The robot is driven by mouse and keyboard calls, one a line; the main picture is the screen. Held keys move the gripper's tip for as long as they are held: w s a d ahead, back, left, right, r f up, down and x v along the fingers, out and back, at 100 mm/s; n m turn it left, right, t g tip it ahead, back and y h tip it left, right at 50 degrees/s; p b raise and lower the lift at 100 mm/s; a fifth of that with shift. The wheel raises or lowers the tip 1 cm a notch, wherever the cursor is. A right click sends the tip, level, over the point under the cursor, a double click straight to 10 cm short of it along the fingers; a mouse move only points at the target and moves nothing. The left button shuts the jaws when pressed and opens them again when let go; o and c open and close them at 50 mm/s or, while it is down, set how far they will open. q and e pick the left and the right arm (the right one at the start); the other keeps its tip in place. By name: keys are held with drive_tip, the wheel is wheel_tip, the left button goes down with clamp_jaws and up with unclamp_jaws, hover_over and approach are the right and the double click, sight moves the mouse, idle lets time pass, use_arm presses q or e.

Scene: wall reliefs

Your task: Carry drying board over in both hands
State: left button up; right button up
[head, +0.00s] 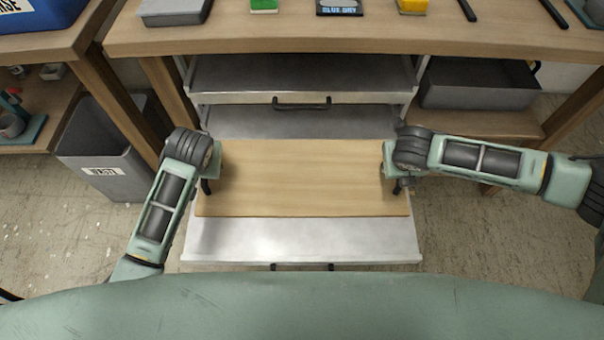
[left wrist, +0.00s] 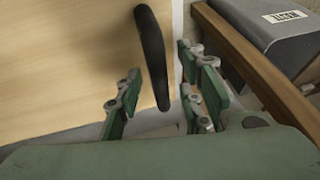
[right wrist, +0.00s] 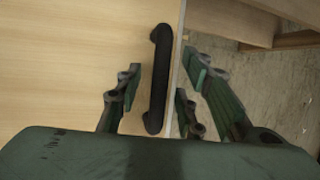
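The drying board (head: 300,180) is a pale wooden panel with a black handle at each end. It lies level over the pulled-out lower metal drawer (head: 300,240); I cannot tell whether it touches it. My left gripper (head: 207,183) is at the board's left end. In the left wrist view its fingers (left wrist: 158,95) stand apart on either side of the left handle (left wrist: 152,58), with gaps. My right gripper (head: 397,184) is at the right end. In the right wrist view its fingers (right wrist: 162,90) straddle the right handle (right wrist: 158,80), the left finger close to it, a gap on the right.
A workbench (head: 350,38) with small items spans the back, above a drawer unit with another open drawer (head: 300,75). A grey waste bin (head: 100,160) stands at left, a grey tray (head: 478,85) on a shelf at right.

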use_arm(q)
drive_tip(key=shift+f, duration=0.1)
use_arm(e)
drive_tip(key=shift+f, duration=0.1)
use_arm(q)
clamp_jaws()
use_arm(e)
clamp_jaws()
use_arm(q)
drive_tip(key=shift+w, duration=0.1)
use_arm(e)
drive_tip(key=shift+w, duration=0.1)
